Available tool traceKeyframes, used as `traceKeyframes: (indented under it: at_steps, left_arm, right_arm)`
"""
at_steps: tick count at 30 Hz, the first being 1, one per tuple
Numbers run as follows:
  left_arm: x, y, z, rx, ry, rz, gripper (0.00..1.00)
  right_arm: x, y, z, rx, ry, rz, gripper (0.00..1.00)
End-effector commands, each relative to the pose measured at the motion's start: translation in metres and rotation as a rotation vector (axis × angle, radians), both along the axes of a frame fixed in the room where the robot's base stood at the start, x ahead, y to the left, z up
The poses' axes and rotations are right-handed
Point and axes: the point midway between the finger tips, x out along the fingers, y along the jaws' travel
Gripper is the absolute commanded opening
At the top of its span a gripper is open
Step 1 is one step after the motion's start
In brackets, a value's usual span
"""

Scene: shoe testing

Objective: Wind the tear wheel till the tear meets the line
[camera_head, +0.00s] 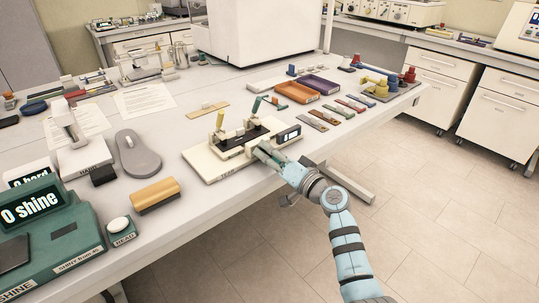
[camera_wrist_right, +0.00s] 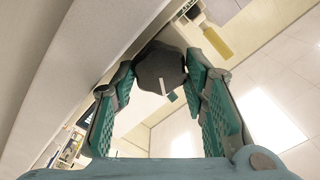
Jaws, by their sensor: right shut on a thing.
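The tear tester (camera_head: 208,170) is a cream base near the table's front edge, with dark clamps, a yellow lever (camera_head: 220,119), a green lever (camera_head: 256,104) and a small display (camera_head: 288,135) at its right end. The tear wheel (camera_wrist_right: 158,66) shows in the wrist view as a dark, many-sided knob with a white mark on its face. My right gripper (camera_head: 264,151) is at the front side of the tester, its two fingers shut on the wheel from both sides. The sample's tear and its line are too small to make out. My left gripper is not in view.
A tan-topped brush or block (camera_head: 155,194) and a grey insole-shaped thing (camera_head: 137,154) lie left of the tester. A green shine meter (camera_head: 45,245) stands at the lower left. Orange (camera_head: 297,91) and purple (camera_head: 321,84) trays lie behind. Open floor lies in front of the table.

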Motion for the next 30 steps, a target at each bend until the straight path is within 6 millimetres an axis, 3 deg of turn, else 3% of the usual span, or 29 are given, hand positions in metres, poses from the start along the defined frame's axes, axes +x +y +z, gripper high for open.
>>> traceKeyframes:
  at_steps: [14,15,18,30]
  left_arm:
    - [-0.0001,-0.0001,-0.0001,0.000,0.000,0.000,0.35]
    - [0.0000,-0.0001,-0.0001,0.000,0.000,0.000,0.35]
    - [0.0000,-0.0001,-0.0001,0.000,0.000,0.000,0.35]
    - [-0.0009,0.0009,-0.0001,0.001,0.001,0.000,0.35]
  right_arm:
    - [-0.0008,0.0004,-0.0035,0.012,0.016,0.002,0.12]
    - [-0.0007,0.0005,-0.0035,0.012,0.016,0.002,0.47]
    - [-0.0006,0.0004,-0.0029,0.012,0.015,0.002,0.60]
    - [-0.0048,-0.0038,-0.0031,0.011,0.013,0.000,0.60]
